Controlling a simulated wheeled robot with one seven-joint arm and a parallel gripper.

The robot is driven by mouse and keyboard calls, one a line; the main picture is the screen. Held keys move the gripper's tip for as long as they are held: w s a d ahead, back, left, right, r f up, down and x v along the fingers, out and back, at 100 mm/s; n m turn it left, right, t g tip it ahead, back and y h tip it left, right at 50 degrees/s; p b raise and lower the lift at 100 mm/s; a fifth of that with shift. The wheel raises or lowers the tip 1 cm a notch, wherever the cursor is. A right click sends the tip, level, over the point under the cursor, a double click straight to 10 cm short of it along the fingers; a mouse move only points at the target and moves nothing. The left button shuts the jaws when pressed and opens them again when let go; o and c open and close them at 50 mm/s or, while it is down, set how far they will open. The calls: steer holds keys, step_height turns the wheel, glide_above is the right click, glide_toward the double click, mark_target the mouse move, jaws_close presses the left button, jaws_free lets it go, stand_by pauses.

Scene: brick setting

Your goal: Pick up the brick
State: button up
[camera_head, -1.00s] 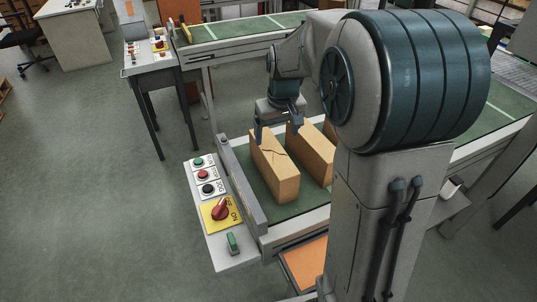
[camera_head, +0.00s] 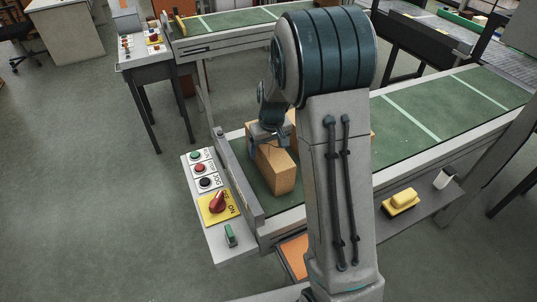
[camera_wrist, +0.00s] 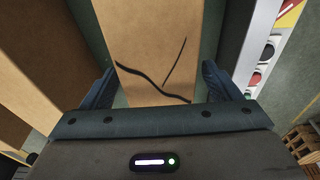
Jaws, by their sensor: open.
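A tan brick (camera_head: 279,172) stands on the green conveyor belt near its left side rail. In the wrist view the same brick (camera_wrist: 160,45) shows dark crack lines on its top face. My gripper (camera_wrist: 158,85) is open, with one finger on each side of this brick near its end; I cannot tell whether the fingers touch it. In the head view my gripper (camera_head: 268,146) is partly hidden by my arm. A second tan brick (camera_wrist: 35,60) lies beside it at the left in the wrist view and is mostly hidden behind my arm in the head view.
A control panel with buttons and a red switch (camera_head: 217,203) runs along the belt's left side, past a grey rail (camera_head: 238,175). A yellow object (camera_head: 401,201) and a white cup (camera_head: 444,178) sit on a side shelf. The belt at right (camera_head: 430,115) is clear.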

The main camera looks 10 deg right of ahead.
steer(key=shift+w+f, duration=0.15)
steer(key=shift+f, duration=0.7)
steer(key=shift+w+f, duration=0.1)
steer(key=shift+f, duration=0.75)
jaws_close()
steer(key=shift+w+r, duration=0.1)
